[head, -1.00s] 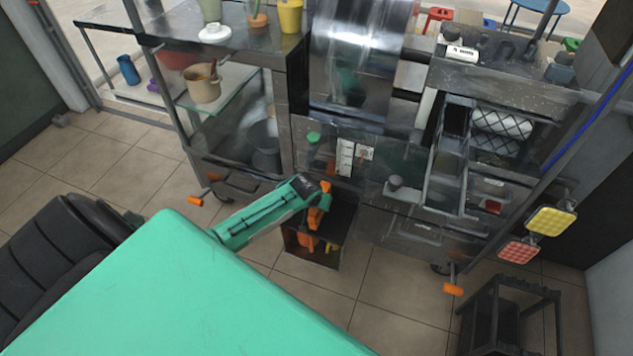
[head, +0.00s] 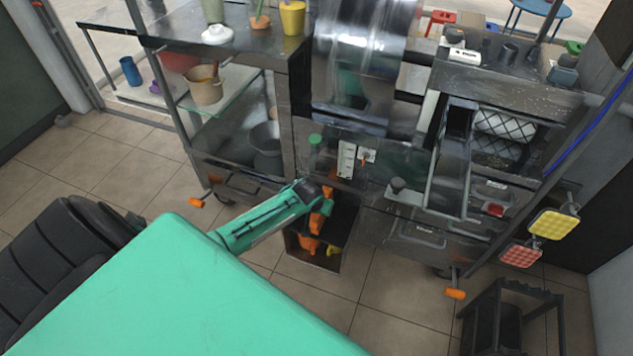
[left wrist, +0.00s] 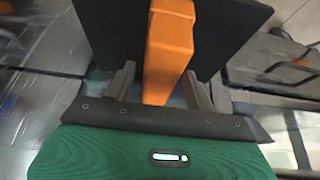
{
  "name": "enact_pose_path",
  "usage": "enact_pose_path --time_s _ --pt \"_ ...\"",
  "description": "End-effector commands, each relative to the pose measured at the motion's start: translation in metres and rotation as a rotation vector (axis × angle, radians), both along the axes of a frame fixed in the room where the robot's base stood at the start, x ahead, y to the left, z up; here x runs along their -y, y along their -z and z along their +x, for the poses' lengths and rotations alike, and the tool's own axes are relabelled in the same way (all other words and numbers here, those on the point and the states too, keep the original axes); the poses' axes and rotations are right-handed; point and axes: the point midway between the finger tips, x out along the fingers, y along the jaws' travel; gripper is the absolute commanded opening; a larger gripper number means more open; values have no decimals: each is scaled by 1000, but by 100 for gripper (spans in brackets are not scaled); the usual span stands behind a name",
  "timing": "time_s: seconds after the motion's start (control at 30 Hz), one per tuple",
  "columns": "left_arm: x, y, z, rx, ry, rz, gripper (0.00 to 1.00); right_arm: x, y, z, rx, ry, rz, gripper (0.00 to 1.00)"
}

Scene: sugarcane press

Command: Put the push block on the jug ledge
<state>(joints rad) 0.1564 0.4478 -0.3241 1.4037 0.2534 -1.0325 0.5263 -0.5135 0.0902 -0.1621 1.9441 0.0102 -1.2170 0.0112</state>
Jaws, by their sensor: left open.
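My left gripper (head: 322,206) is at the front of the steel press cart, above a dark open box. In the left wrist view its two grey fingers (left wrist: 158,88) are open, one on each side of an orange bar (left wrist: 169,45). The bar runs away from the palm toward a flat black panel (left wrist: 215,28). I cannot tell whether the bar is the push block's handle, or whether the fingers touch it. I cannot pick out the jug ledge with certainty; a small steel shelf (head: 412,198) with a dark knob projects from the cart front. My right gripper is not in view.
The dark box (head: 345,225) below holds orange and yellow things. Cart handles with orange ends (head: 455,294) stick out low. A black stool (head: 510,292) stands at lower right, and yellow and red pads (head: 553,223) hang at right. Tiled floor (head: 400,310) is clear in front.

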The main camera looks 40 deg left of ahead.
Motion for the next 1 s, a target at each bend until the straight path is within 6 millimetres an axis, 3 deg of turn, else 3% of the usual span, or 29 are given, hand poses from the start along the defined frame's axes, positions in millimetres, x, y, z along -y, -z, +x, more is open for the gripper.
enact_pose_path --time_s 0.17,0.5,0.73,0.87,1.0 --pt "2 -20 -8 1 0 -1 54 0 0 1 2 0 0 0" --pt "9 -80 -37 1 1 0 54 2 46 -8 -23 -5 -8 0" --pt "12 -104 -49 1 0 0 54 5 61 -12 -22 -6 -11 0" --pt "19 -96 -60 -15 16 -2 54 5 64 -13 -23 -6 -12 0" --pt "49 -46 -105 -76 96 -10 54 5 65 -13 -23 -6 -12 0"
